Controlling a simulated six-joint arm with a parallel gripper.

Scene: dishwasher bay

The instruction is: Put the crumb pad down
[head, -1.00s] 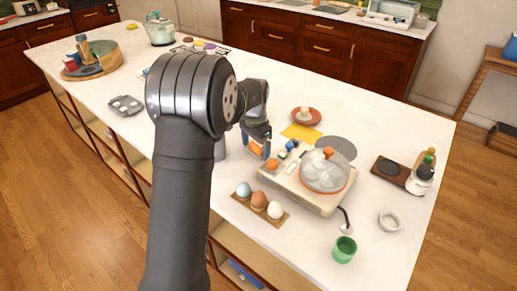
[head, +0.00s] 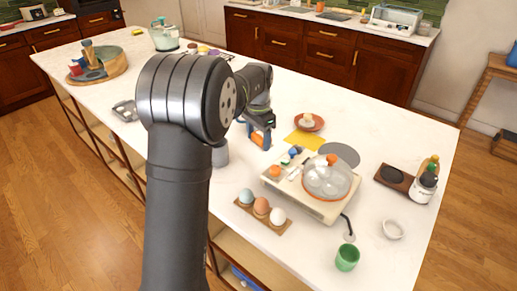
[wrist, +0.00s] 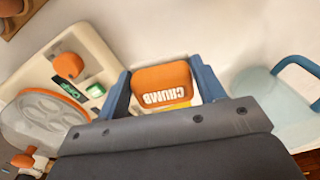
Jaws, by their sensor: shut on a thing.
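The crumb pad (wrist: 161,86) is an orange block with rounded corners and white "CRUMB" lettering, upside down in the wrist view. My gripper (wrist: 163,84) has blue fingers shut on its two sides. In the head view the pad (head: 257,138) shows as a small orange patch between the fingers of my gripper (head: 260,140). It appears held above the white counter, left of the yellow sheet (head: 304,141); the exact height is unclear. My arm hides part of the counter.
An egg cooker (head: 285,190) with a clear lid stands to the right, with an egg holder (head: 247,208) in front. A grey container (head: 220,154) is partly hidden behind my arm. Bare counter (head: 390,140) lies at the right.

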